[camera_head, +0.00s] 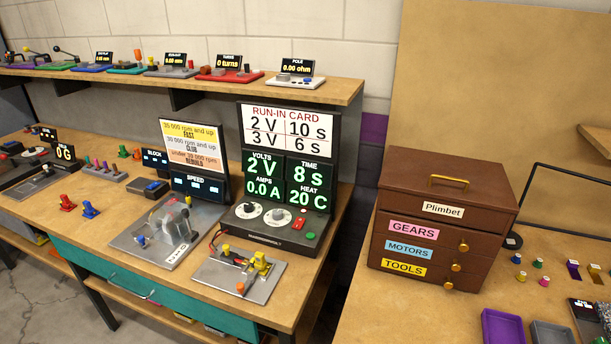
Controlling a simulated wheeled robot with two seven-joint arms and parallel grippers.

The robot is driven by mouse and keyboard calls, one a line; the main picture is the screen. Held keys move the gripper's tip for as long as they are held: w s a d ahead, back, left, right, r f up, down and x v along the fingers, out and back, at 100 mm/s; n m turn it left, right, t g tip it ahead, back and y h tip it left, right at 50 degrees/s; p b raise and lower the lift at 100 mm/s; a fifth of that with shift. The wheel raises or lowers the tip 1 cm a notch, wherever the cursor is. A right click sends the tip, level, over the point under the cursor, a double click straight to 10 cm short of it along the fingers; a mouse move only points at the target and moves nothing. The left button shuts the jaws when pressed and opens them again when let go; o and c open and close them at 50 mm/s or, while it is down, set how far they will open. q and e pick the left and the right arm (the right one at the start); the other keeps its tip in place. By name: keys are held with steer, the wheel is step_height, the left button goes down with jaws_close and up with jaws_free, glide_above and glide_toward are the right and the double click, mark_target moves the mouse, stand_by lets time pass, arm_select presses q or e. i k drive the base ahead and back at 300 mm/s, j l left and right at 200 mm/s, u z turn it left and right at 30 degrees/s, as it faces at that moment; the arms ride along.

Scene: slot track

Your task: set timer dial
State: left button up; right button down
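A black run-in unit stands on the left workbench. Its screen (286,180) reads VOLTS 2 V, TIME 8 S, AMPS 0.0 A and HEAT 20 C. The run-in card (288,125) above it reads 2 V 10 S and 3 V 6 S. On the unit's sloped base are two round white dials: the left dial (248,210) below the volts side and the right dial (278,217) nearer the time side. Their own labels are too small to read. Neither of my grippers shows in this view.
A red switch (298,224) and green button (310,236) sit right of the dials. A metal plate (262,287) with a yellow clamp lies in front. The speed rig (168,232) stands left, and a brown drawer cabinet (441,220) right.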

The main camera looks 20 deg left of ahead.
mark_target(277, 215)
steer(key=k+j+u, duration=0.1)
steer(key=j+u, duration=0.85)
steer(key=j, duration=0.1)
